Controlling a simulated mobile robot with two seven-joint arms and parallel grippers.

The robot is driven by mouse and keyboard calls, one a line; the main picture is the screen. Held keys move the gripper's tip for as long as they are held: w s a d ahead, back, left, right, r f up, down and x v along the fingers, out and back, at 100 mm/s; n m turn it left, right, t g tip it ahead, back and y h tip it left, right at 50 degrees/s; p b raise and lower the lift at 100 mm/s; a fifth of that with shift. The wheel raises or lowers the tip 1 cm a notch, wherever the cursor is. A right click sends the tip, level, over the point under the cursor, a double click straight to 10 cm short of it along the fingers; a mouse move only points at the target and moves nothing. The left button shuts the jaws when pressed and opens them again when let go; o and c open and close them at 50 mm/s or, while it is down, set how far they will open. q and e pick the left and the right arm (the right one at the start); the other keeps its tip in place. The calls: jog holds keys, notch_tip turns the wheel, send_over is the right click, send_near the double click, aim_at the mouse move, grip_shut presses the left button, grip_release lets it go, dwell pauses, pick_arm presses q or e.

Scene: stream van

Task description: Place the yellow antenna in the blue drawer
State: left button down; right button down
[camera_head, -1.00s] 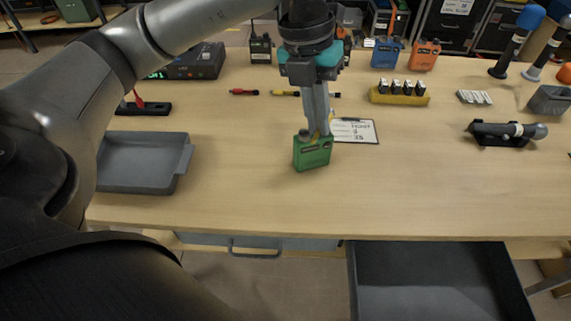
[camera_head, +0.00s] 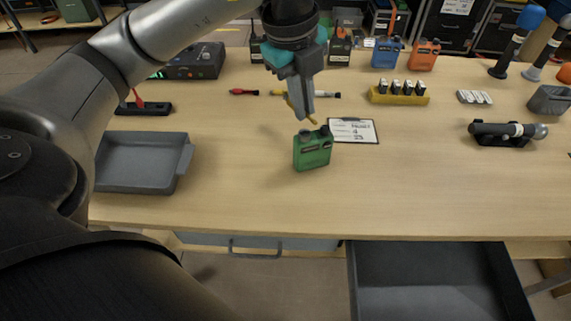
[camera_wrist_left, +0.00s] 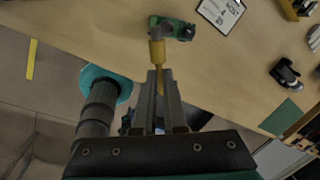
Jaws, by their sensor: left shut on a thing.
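My left gripper (camera_head: 304,112) is shut on the yellow antenna (camera_head: 312,120), above the table and just behind the green radio pack. In the left wrist view, the antenna (camera_wrist_left: 157,52) sticks out beyond my left fingertips (camera_wrist_left: 160,82), its thick end toward the green pack (camera_wrist_left: 178,29). The green pack (camera_head: 312,152) stands upright on the table, apart from the fingers. An open drawer (camera_head: 430,275) with a dark interior shows at the lower right. A closed blue-grey drawer front (camera_head: 210,241) is left of it. My right gripper is not in view.
A grey tray (camera_head: 140,187) lies at the table's left. A clipboard (camera_head: 365,131) lies right of the green pack. The table's front middle is clear.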

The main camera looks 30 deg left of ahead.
aim_at(301, 185)
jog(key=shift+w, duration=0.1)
